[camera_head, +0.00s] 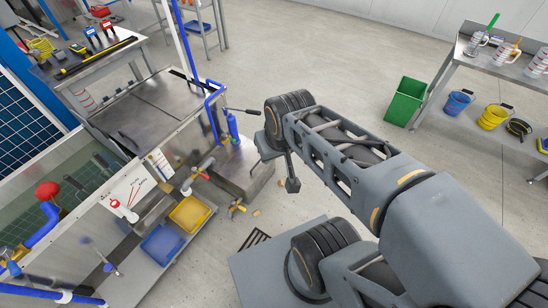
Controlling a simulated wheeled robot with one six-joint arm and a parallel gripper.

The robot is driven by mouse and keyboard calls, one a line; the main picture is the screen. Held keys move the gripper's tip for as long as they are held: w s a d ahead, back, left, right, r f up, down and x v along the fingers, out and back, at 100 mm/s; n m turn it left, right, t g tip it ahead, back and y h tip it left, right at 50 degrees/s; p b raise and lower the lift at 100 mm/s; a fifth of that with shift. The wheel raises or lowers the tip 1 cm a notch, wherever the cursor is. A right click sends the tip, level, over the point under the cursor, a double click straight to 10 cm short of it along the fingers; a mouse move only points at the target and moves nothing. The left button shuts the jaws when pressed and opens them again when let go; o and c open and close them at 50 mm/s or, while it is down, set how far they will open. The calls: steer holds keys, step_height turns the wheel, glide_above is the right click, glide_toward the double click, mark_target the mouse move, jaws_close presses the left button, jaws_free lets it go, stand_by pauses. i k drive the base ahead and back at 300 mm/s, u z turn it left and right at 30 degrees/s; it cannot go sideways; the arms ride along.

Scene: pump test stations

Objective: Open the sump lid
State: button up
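A flat grey steel cover with a seam across it (148,108) lies at the upper left, on top of the steel tank. It looks like the sump lid, and it lies flat and closed. A dark bar lies along its far right edge, and another dark piece sits at its near edge. My gripper (278,168) hangs below the wrist at the middle of the view, to the right of the cover and well apart from it. It is small and partly hidden by the wrist, so its opening is unclear. I see nothing held in it.
Blue pipes (213,105) and a blue pump (232,128) stand between my gripper and the cover, above a steel block (240,172). Yellow (190,214) and blue (163,245) trays sit at the lower left. A green bin (406,102) stands right. Floor beyond my arm is clear.

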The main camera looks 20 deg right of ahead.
mark_target(244, 167)
steer(key=z, duration=0.1)
steer(key=k, duration=0.55)
steer(key=u, duration=0.55)
steer(key=i, duration=1.6)
steer(key=z, duration=0.35)
